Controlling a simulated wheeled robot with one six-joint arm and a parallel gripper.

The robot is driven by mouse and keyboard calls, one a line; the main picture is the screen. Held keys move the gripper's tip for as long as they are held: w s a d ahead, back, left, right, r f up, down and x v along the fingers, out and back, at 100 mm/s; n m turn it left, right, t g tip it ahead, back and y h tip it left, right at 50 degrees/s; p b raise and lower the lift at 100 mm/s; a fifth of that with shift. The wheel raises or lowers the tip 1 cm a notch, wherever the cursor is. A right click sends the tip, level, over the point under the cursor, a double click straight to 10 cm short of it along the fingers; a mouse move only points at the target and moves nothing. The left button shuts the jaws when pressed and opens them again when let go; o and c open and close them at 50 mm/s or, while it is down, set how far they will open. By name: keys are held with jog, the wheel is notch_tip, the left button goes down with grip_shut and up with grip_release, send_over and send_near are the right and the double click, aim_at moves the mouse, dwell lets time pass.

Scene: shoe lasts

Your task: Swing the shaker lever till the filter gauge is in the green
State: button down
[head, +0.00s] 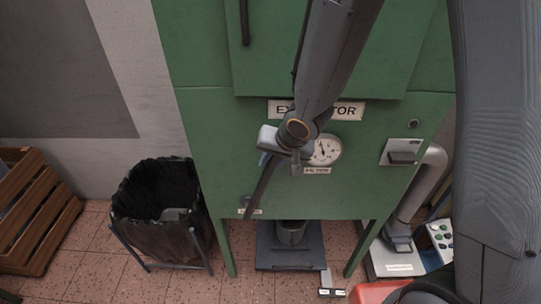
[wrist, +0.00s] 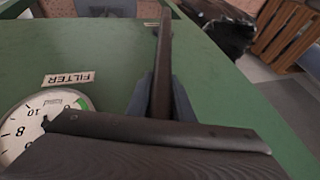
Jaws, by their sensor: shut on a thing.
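The shaker lever (head: 259,193) is a dark flat bar on the front of the green extractor cabinet. It slants down and left in the head view. My gripper (head: 272,157) is shut on the lever near its upper end. In the wrist view the lever (wrist: 163,55) runs between the two blue-grey fingers of my gripper (wrist: 161,95). The filter gauge (head: 325,151) is a round white dial just right of my gripper. In the wrist view the gauge (wrist: 22,128) is partly covered by a dark bar, and I cannot tell where its needle points.
A black-lined bin (head: 160,228) stands left of the cabinet (head: 215,150), with a wooden crate (head: 38,215) farther left. A dark container (head: 291,233) sits under the cabinet. A grey hose (head: 418,190) and a red object (head: 380,291) are at the right.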

jog(key=shift+d, duration=0.25)
jog(key=c, duration=2)
grip_release()
jog(key=o, duration=0.4)
jog(key=shift+s+d, duration=0.1)
jog(key=shift+d, duration=0.1)
jog(key=shift+o, duration=0.2)
jog(key=shift+a, duration=0.2)
jog(key=shift+s+r, duration=0.15)
jog(key=shift+r, duration=0.25)
jog(key=p+v, duration=0.4)
jog(key=v, duration=0.3)
jog(key=shift+d, duration=0.1)
